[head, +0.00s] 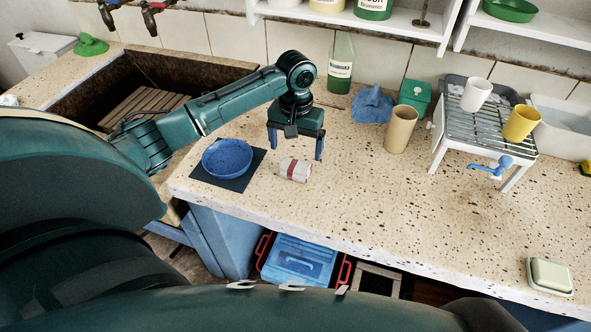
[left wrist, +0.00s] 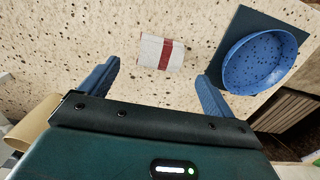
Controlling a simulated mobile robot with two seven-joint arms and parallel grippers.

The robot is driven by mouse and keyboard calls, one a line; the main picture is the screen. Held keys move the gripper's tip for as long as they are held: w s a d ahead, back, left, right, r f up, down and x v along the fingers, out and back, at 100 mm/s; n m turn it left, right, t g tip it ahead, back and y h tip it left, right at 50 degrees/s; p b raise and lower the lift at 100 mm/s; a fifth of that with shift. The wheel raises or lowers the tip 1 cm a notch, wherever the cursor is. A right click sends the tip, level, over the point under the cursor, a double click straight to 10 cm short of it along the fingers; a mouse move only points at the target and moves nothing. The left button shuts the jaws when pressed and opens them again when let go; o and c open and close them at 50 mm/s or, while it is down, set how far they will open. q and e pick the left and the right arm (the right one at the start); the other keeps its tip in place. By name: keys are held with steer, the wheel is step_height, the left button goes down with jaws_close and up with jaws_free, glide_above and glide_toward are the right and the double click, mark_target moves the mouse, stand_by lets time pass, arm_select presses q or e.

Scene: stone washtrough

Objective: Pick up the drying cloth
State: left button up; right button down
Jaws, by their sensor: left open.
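A small white folded or rolled cloth with a red stripe, the likely drying cloth (head: 295,170), lies on the speckled stone counter beside the blue bowl. It also shows in the left wrist view (left wrist: 161,52), just beyond and between the fingertips. My left gripper (head: 296,152) is open and empty, fingers pointing down, above and slightly behind the cloth in the head view. I see no contact with it. My right gripper is not in view.
A blue bowl (head: 227,158) stands on a dark mat (head: 206,180) left of the striped cloth. A tan cup (head: 401,129) and a rack (head: 480,125) with cups stand to the right. The stone trough (head: 75,103) is at left. The front middle counter is clear.

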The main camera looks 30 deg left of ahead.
mark_target(295, 165)
arm_select(q)
step_height(295, 165, down, 8)
stand_by(0.5)
steer(key=shift+w+a, duration=0.1)
steer(key=c, duration=1.1)
